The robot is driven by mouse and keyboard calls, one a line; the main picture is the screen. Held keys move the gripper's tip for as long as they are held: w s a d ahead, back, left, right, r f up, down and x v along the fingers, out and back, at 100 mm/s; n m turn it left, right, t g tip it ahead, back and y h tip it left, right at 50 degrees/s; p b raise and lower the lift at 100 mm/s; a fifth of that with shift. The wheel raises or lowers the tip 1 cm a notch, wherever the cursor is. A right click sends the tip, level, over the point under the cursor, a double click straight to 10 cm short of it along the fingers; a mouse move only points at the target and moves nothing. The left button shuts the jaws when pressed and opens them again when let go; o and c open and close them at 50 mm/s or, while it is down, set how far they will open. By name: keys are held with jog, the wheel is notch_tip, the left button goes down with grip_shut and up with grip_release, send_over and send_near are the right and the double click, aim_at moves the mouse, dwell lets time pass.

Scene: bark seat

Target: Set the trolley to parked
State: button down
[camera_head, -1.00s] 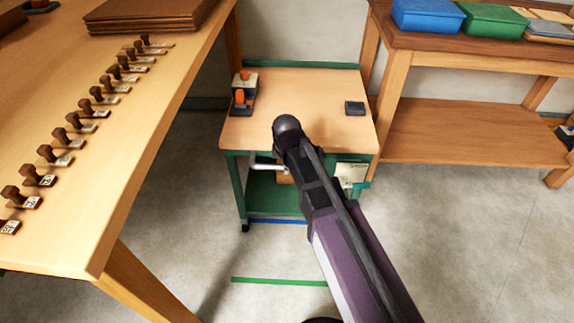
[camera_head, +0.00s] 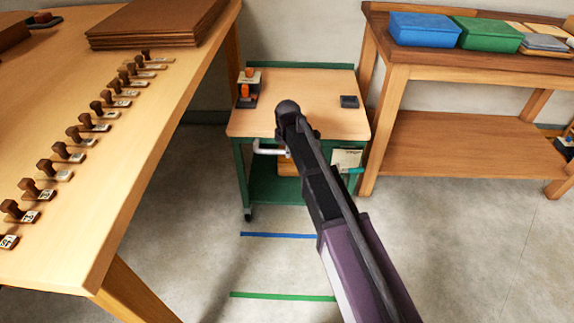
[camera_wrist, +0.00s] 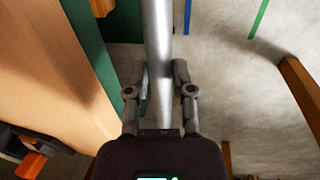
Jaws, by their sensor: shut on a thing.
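The trolley (camera_head: 295,105) has a pale wooden top and a green frame on castors. It stands between the left bench and the back-right table. A silver bar handle (camera_head: 268,150) sticks out at its front. In the wrist view the handle (camera_wrist: 158,35) runs between the fingers of my gripper (camera_wrist: 160,78), which is shut on it. In the head view my arm hides the gripper. A blue floor line (camera_head: 275,235) lies just in front of the trolley, and a green line (camera_head: 280,296) lies nearer. Both lines (camera_wrist: 187,15) (camera_wrist: 259,18) show in the wrist view.
Orange-topped items (camera_head: 247,90) and a small dark box (camera_head: 349,101) sit on the trolley. The left bench (camera_head: 130,190) holds several stamps. The back-right table (camera_head: 440,120) is close to the trolley's right side. Floor in front is clear.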

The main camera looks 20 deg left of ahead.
jog(key=w+a, duration=0.2)
jog(key=w, duration=0.6)
jog(key=w+a, duration=0.2)
jog(key=w, duration=0.6)
jog(key=w+a, duration=0.2)
jog(key=w, duration=0.6)
jog(key=shift+w, duration=0.35)
jog(key=shift+a, duration=0.1)
jog(key=shift+c, duration=2.4)
grip_release()
jog(key=shift+w, duration=0.1)
jog(key=shift+s, duration=0.2)
jog(key=s+d, duration=0.3)
jog(key=s, duration=1.2)
jog(key=s+d, duration=0.4)
jog(key=s, duration=1.1)
jog(key=shift+d, duration=0.3)
jog(key=shift+s, duration=0.1)
